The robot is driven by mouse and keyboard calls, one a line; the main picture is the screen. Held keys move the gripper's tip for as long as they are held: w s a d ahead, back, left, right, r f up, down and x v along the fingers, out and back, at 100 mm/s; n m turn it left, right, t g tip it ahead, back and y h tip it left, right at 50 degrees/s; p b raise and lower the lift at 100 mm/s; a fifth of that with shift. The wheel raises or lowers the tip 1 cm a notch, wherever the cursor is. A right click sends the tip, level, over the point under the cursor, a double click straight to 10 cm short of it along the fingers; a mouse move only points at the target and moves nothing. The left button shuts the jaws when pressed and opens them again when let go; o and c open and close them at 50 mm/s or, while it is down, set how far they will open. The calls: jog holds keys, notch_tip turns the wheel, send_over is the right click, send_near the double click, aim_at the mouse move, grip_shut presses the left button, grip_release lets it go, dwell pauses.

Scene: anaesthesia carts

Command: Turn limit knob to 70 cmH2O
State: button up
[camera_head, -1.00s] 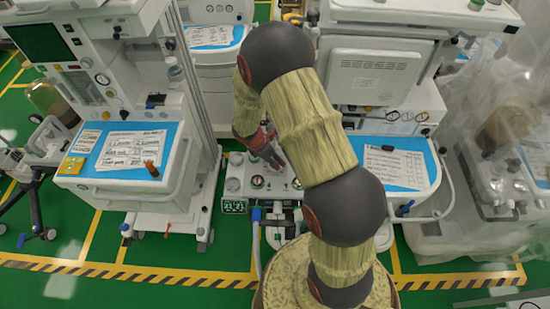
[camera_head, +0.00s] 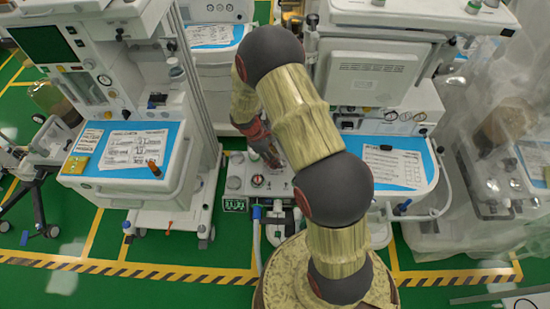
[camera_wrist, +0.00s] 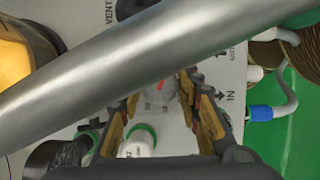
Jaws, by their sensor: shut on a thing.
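The limit knob (camera_wrist: 161,97) looks like a greyish, clear cap with a red mark, in the middle of the wrist view on a white panel. My gripper (camera_wrist: 163,108) has its two yellow-and-dark fingers on either side of it and is shut on it. A thick metal bar crosses in front and hides part of the knob and fingers. In the head view my gripper (camera_head: 272,160) points down at the small white breathing-circuit unit (camera_head: 236,184), and the knob cannot be made out there. The knob's scale reading cannot be read.
A white port with a green ring (camera_wrist: 139,141) stands close below the fingers. A blue-ended white tube (camera_wrist: 262,113) lies to the right. Carts with blue-topped trays stand left (camera_head: 110,177) and right (camera_head: 408,184) of the unit. Green floor (camera_head: 75,235) is open in front.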

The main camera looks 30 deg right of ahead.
dwell(0.3)
jog(key=o, duration=1.1)
jog(key=shift+o, duration=0.3)
jog(key=v, duration=1.2)
jog(key=shift+a, duration=0.1)
